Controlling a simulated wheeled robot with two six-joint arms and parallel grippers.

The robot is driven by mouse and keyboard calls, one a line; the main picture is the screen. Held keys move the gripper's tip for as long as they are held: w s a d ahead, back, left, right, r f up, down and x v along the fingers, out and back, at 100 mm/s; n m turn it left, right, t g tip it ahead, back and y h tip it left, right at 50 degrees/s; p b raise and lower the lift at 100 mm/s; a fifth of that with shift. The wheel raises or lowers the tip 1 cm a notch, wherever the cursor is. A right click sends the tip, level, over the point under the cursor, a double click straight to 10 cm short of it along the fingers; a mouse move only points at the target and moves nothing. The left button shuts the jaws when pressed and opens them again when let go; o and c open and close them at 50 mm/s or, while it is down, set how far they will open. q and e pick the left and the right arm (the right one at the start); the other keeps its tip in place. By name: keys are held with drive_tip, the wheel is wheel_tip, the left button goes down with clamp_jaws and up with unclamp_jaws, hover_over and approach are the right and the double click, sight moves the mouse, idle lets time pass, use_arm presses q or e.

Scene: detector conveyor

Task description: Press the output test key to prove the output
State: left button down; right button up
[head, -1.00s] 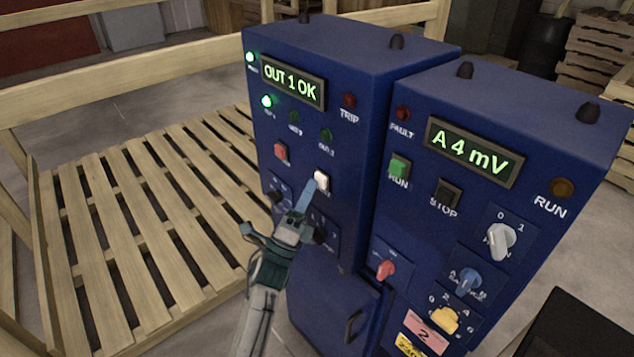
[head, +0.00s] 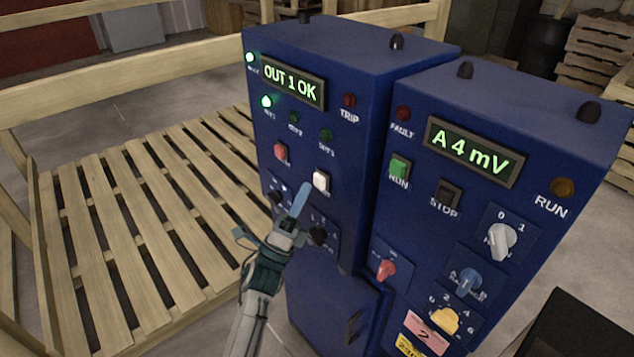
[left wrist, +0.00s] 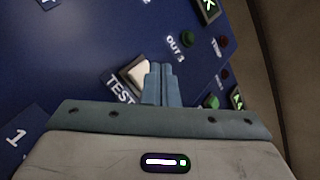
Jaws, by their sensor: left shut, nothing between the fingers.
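The white test key (head: 321,181) is on the front of the left blue cabinet (head: 350,120). It also shows in the left wrist view (left wrist: 136,76), above the word TEST. The display (head: 292,84) reads OUT 1 OK. A green lamp (head: 266,101) below it is lit; two lamps beside that one are dark. My left gripper (head: 303,190) is shut and empty, with its fingertips just below and left of the key in the head view. My right gripper is not in view.
A red button (head: 281,152) is left of the key, and dark knobs (head: 318,236) are below. The right cabinet has a display (head: 470,151) reading A 4 mV, buttons and selector knobs. A wooden pallet (head: 130,220) lies at left.

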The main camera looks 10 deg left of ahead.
use_arm(q)
drive_tip(key=shift+s+a+b, duration=0.2)
drive_tip(key=shift+s+a, duration=0.55)
drive_tip(key=shift+s, duration=0.25)
drive_tip(key=shift+s+a+b, duration=0.2)
drive_tip(key=shift+s+a, duration=0.55)
drive_tip(key=shift+s, duration=0.2)
